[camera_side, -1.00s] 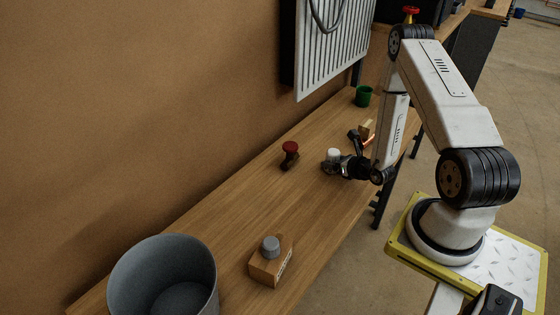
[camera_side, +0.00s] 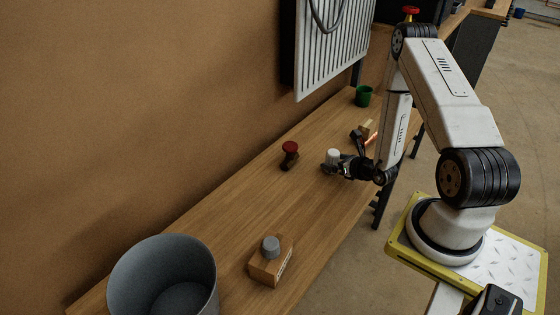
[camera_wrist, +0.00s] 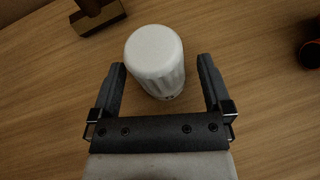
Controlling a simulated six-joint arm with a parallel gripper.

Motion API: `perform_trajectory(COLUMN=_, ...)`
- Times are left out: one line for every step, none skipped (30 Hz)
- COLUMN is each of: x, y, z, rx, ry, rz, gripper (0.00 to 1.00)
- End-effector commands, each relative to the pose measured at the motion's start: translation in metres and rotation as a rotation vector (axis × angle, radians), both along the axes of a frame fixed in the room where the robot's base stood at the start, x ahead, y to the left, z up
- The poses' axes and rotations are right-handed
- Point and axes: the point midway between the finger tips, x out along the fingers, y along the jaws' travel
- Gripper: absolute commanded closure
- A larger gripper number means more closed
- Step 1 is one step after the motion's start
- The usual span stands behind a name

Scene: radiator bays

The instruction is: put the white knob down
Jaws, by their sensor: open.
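The white knob (camera_side: 333,155) stands upright on the wooden bench. In the wrist view the white knob (camera_wrist: 157,60) sits between and slightly beyond the two fingertips, with wood showing on both sides of it. My gripper (camera_wrist: 160,66) is open around its near part, and neither finger appears to touch it. In the side view my gripper (camera_side: 341,168) is low at the bench, close on the right of the knob. Its fingers are small and dark there, so their detail is hard to see.
A red-topped valve (camera_side: 289,154) stands left of the knob. A green cup (camera_side: 363,96) and a wooden block (camera_side: 367,127) are further back. A grey-knobbed wooden block (camera_side: 270,265) and a grey bin (camera_side: 163,280) are in front. The bench between is clear.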

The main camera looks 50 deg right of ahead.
Motion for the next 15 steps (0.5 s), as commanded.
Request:
perform_trajectory(x=-0.005, y=0.001, z=0.002, rx=0.001, ry=0.001, rz=-0.001, gripper=0.0)
perform_trajectory(x=-0.008, y=0.001, z=0.004, rx=0.0, ry=0.001, rz=-0.002, gripper=0.0)
perform_trajectory(x=-0.013, y=0.002, z=0.005, rx=0.001, ry=0.001, rz=-0.003, gripper=0.0)
perform_trajectory(x=-0.016, y=0.003, z=0.007, rx=0.002, ry=0.001, rz=-0.004, gripper=0.0)
perform_trajectory(x=-0.019, y=0.003, z=0.008, rx=0.002, ry=0.001, rz=-0.004, gripper=0.0)
perform_trajectory(x=-0.025, y=0.004, z=0.01, rx=0.001, ry=0.001, rz=-0.003, gripper=0.0)
perform_trajectory(x=-0.028, y=0.005, z=0.012, rx=0.001, ry=0.001, rz=-0.003, gripper=0.0)
perform_trajectory(x=-0.032, y=0.006, z=0.013, rx=0.001, ry=0.0, rz=-0.005, gripper=0.0)
perform_trajectory(x=-0.036, y=0.007, z=0.016, rx=0.002, ry=0.001, rz=-0.004, gripper=0.0)
perform_trajectory(x=-0.04, y=0.008, z=0.017, rx=0.001, ry=0.0, rz=-0.004, gripper=0.0)
perform_trajectory(x=-0.042, y=0.008, z=0.018, rx=0.0, ry=0.0, rz=-0.004, gripper=0.0)
perform_trajectory(x=-0.046, y=0.009, z=0.019, rx=0.001, ry=0.001, rz=-0.003, gripper=0.0)
perform_trajectory(x=-0.048, y=0.01, z=0.02, rx=0.001, ry=0.001, rz=-0.003, gripper=0.0)
perform_trajectory(x=-0.05, y=0.01, z=0.021, rx=0.001, ry=0.0, rz=-0.003, gripper=0.0)
perform_trajectory(x=-0.053, y=0.011, z=0.022, rx=0.001, ry=0.0, rz=-0.004, gripper=0.0)
